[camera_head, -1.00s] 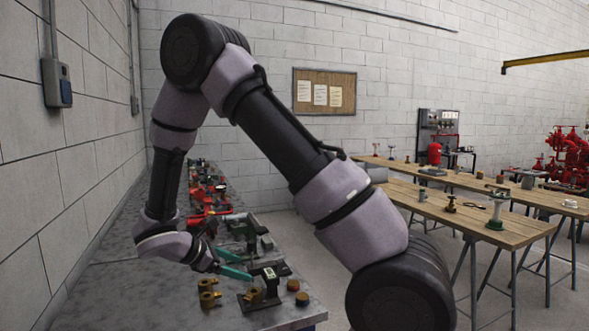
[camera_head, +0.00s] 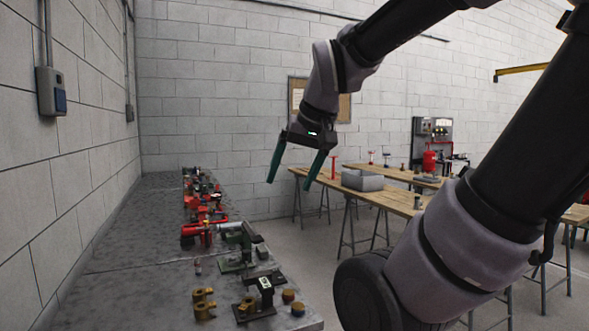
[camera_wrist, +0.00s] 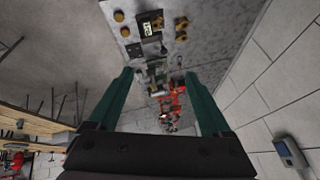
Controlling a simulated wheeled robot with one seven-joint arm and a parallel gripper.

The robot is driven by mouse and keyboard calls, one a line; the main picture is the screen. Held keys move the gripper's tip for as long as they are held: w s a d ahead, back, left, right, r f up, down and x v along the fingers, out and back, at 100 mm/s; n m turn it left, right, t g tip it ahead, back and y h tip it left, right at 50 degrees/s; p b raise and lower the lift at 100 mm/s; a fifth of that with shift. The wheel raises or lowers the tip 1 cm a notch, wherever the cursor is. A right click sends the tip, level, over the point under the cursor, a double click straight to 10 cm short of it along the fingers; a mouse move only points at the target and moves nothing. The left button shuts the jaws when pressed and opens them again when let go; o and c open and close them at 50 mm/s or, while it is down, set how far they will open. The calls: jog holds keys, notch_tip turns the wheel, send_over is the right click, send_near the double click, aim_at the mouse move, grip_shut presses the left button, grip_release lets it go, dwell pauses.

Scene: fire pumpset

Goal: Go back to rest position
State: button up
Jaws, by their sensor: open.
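My gripper (camera_head: 296,166) is raised in the air in the head view, to the right of the grey workbench (camera_head: 135,235) and above its height. Its two green fingers are wide apart and point down, with nothing between them. In the wrist view my gripper (camera_wrist: 160,85) also shows both fingers spread and empty. Beyond them lie the bench parts, well away from the fingertips.
The workbench along the left wall carries brass fittings (camera_head: 203,303), a black stand (camera_head: 263,292), a green vise (camera_head: 238,245) and red parts. Wooden tables (camera_head: 395,200) with a grey bin (camera_head: 362,181) stand at the right. Open floor lies between.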

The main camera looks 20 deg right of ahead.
jog(key=shift+s+r+m+t, duration=0.55)
jog(key=shift+r+m+t, duration=0.05)
jog(key=shift+r+m, duration=0.15)
